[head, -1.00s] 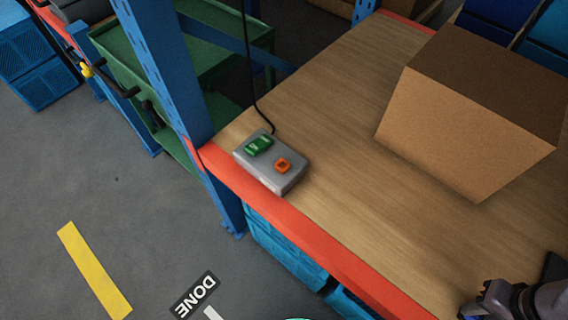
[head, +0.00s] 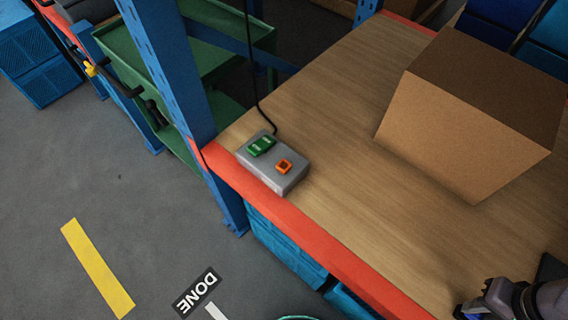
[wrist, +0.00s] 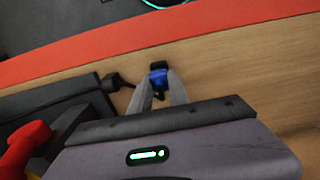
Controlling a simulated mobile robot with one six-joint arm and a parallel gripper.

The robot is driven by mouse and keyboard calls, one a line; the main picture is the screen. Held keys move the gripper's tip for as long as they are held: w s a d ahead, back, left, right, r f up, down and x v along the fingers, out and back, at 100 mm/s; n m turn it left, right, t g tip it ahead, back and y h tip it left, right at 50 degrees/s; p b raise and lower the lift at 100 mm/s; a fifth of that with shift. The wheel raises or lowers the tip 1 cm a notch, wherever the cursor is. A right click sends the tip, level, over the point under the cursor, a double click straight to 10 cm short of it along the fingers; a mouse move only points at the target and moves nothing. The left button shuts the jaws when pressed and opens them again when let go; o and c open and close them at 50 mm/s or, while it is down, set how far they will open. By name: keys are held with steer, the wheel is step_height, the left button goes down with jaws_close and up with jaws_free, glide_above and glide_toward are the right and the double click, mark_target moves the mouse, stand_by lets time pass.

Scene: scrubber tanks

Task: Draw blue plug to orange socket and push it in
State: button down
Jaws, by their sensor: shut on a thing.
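The orange socket (head: 284,167) sits on top of a grey box (head: 291,180) at the red front edge of the wooden shelf, beside a green socket (head: 261,146). My gripper (head: 466,309) is at the lower right in the head view, well to the right of the grey box. In the wrist view, my gripper (wrist: 160,94) is shut on the blue plug (wrist: 158,77), which sticks out between the fingertips with dark parts around it. The sockets are out of the wrist view.
A large cardboard box (head: 470,115) stands on the shelf, right of the grey box. A blue upright post (head: 170,75) rises at the shelf's left end. A black cable (head: 253,75) runs up from the grey box. Bare wood (head: 370,215) lies between the grey box and my gripper.

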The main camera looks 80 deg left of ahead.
steer(key=shift+r+p, duration=1.75)
steer(key=shift+r, duration=0.25)
steer(key=s+a+r+p, duration=0.2)
steer(key=s+a+r, duration=0.2)
steer(key=s+a, duration=0.5)
steer(key=s+a+r+p, duration=0.25)
steer(key=s+a, duration=0.35)
steer(key=a, duration=0.6)
steer(key=s+a+p, duration=0.3)
steer(key=s+a, duration=0.7)
steer(key=a, duration=0.3)
steer(key=s+a+p, duration=0.3)
steer(key=s+a, duration=0.6)
steer(key=a, duration=0.4)
steer(key=shift+s+a+r, duration=0.4)
steer(key=shift+w, duration=0.15)
